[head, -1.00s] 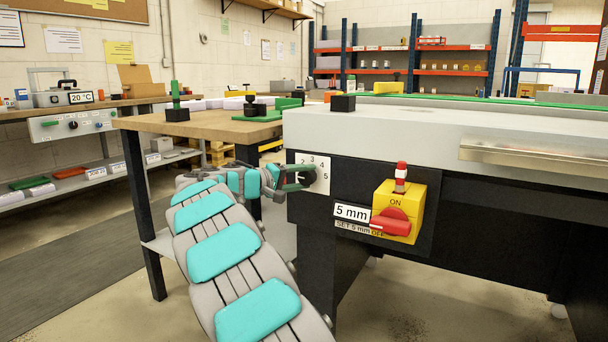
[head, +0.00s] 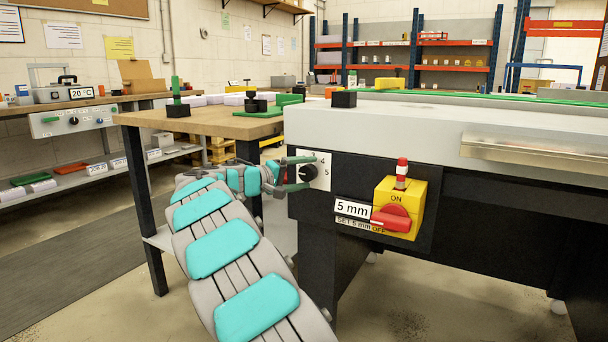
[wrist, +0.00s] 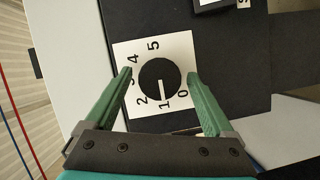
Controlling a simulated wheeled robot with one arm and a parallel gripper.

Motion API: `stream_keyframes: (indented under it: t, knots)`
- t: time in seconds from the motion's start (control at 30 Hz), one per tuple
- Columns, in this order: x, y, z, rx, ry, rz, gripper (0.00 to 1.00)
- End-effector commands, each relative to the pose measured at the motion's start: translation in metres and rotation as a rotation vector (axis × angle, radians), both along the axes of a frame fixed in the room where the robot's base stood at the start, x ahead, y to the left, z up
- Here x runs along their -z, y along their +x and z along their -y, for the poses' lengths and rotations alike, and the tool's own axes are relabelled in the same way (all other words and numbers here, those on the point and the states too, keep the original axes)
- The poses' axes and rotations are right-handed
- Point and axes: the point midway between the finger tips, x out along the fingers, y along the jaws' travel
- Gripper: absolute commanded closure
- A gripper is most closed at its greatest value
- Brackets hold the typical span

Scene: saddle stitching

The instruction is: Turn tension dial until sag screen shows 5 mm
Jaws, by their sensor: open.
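The tension dial (wrist: 159,80) is a round black knob on a white plate marked 0 to 5. Its white pointer line points at about 1 in the wrist view. It also shows in the head view (head: 308,174), partly behind my fingers. The sag screen (head: 352,209) reads "5 mm", with a "SET 5 mm" label (head: 358,223) just under it. My gripper (wrist: 160,73) is open, with one green finger on each side of the dial and a small gap to the knob. In the head view my gripper (head: 300,173) is at the dial plate.
A yellow switch box (head: 406,190) with a red handle and a red-and-white lamp on top sits right of the screen. A metal bar (head: 535,152) juts from the machine's front. A wooden-topped table (head: 205,121) stands behind my arm on the left.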

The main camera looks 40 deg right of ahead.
Motion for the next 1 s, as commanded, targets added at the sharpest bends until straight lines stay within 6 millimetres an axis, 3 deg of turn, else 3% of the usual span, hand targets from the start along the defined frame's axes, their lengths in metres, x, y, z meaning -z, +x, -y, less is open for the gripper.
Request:
stream_keyframes:
  t: [0.27, 0.7, 1.0]
  knots:
    - [-0.002, 0.0, -0.01, -0.001, -0.001, 0.0, 0.12]
    - [-0.007, 0.0, -0.073, -0.002, -0.001, -0.001, 0.12]
    - [-0.007, -0.001, -0.078, 0.0, 0.0, -0.001, 0.12]
